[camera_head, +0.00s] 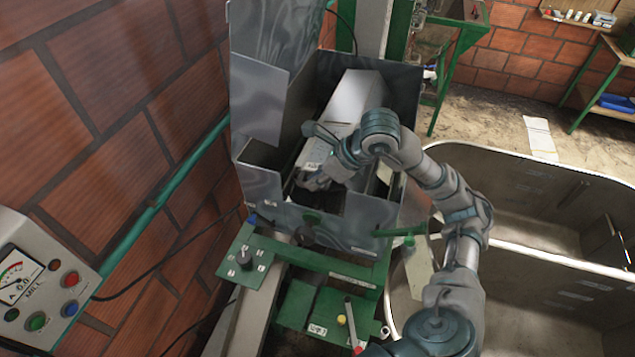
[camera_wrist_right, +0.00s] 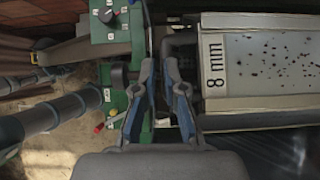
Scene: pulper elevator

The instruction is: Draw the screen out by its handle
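The screen (camera_wrist_right: 265,65) is a pale plate with dark holes and an "8 mm" label, on the right of the right wrist view. In the head view it lies inside the open metal housing (camera_head: 340,225), partly covered by my right arm. My right gripper (camera_wrist_right: 160,65) has its two fingers apart, beside the screen's labelled end. A dark grey bar (camera_wrist_right: 182,48), perhaps the handle, shows just beyond the right fingertip. I cannot tell whether they touch. In the head view, my right gripper (camera_head: 316,180) reaches down into the housing. My left gripper is out of view.
A raised metal cover (camera_head: 258,95) stands at the housing's left. A green frame with a knob panel (camera_head: 245,262) is in front. A large metal tank (camera_head: 540,240) is at the right. A control box (camera_head: 40,290) and brick wall bound the left side.

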